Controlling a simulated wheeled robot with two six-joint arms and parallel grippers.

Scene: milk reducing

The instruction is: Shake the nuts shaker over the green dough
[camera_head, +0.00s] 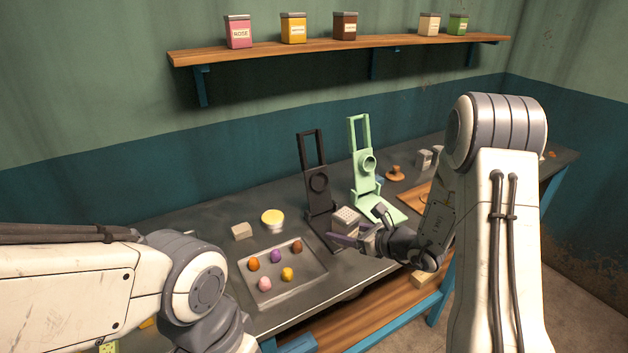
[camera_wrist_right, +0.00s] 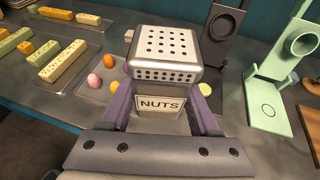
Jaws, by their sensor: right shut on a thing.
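The nuts shaker (camera_wrist_right: 165,60) is a grey metal box with a perforated top and a NUTS label. My right gripper (camera_wrist_right: 163,103) is shut on it, with purple fingers on both sides. In the head view the shaker (camera_head: 345,218) is roughly upright near the tray's right end, in front of the black stand; the right gripper (camera_head: 352,239) is at its base. Pale green bar-shaped pieces, one speckled (camera_wrist_right: 13,40), lie at the far left of the wrist view.
A grey tray (camera_head: 306,287) holds several coloured balls. A black stand (camera_head: 317,197) and a green stand (camera_head: 364,175) stand behind the right gripper. A yellow round dish (camera_head: 272,217) and pale block (camera_head: 242,231) lie behind the tray. Jars line the wall shelf (camera_head: 245,55).

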